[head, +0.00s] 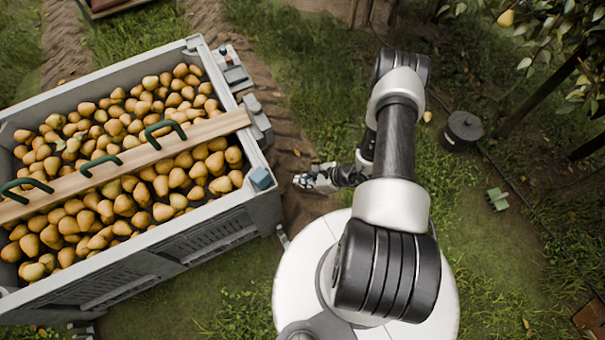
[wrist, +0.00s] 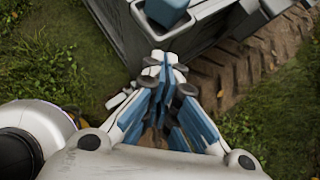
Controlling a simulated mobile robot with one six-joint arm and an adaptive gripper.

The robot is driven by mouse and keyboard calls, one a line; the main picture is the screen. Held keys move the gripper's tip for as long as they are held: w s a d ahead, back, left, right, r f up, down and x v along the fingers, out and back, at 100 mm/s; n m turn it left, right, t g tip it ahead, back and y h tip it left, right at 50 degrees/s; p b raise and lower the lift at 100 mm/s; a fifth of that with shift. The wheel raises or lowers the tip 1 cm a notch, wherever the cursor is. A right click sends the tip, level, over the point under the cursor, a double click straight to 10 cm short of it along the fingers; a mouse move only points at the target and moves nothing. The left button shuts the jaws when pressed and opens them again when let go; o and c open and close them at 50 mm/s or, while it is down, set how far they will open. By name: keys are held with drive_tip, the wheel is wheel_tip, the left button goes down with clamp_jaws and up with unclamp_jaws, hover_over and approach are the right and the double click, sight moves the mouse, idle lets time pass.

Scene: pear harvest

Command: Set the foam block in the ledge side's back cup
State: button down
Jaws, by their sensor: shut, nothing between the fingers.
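A blue block, which looks like the foam block (head: 262,178), sits at the near right corner of the pear bin (head: 150,262). It also shows at the top edge of the wrist view (wrist: 168,10), partly cut off, in or on a pale-rimmed holder. Grey fittings (head: 257,118) run along the bin's right wall, with another farther back (head: 233,72); I cannot tell which is the back cup. My gripper (head: 303,181) is right of the block, apart from it. In the wrist view its blue-padded fingers (wrist: 165,62) are shut and empty.
Pears fill the bin, and a wooden plank (head: 130,160) with green hooks lies across it. A dirt track and grass lie right of the bin. A dark lidded pot (head: 462,128) and a small green object (head: 497,199) stand farther right, near a tree.

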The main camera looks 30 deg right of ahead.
sight(269, 179)
drive_tip(key=shift+w+a+f+b, duration=0.45)
drive_tip(key=shift+w+a+f, duration=0.5)
drive_tip(key=shift+w+a, duration=0.25)
drive_tip(key=shift+w+a+f+b, duration=0.4)
drive_tip(key=shift+w+a+f, duration=0.6)
drive_tip(key=shift+w+a, duration=0.15)
drive_tip(key=shift+w+a+f+b, duration=0.45)
drive_tip(key=shift+w+a+f, duration=0.5)
drive_tip(key=shift+w+a, duration=0.2)
drive_tip(key=shift+w+a+b, duration=0.3)
drive_tip(key=shift+w+a, duration=0.2)
drive_tip(key=shift+a, duration=0.1)
drive_tip(key=shift+w+a+r, duration=0.1)
drive_tip(key=shift+w, duration=0.05)
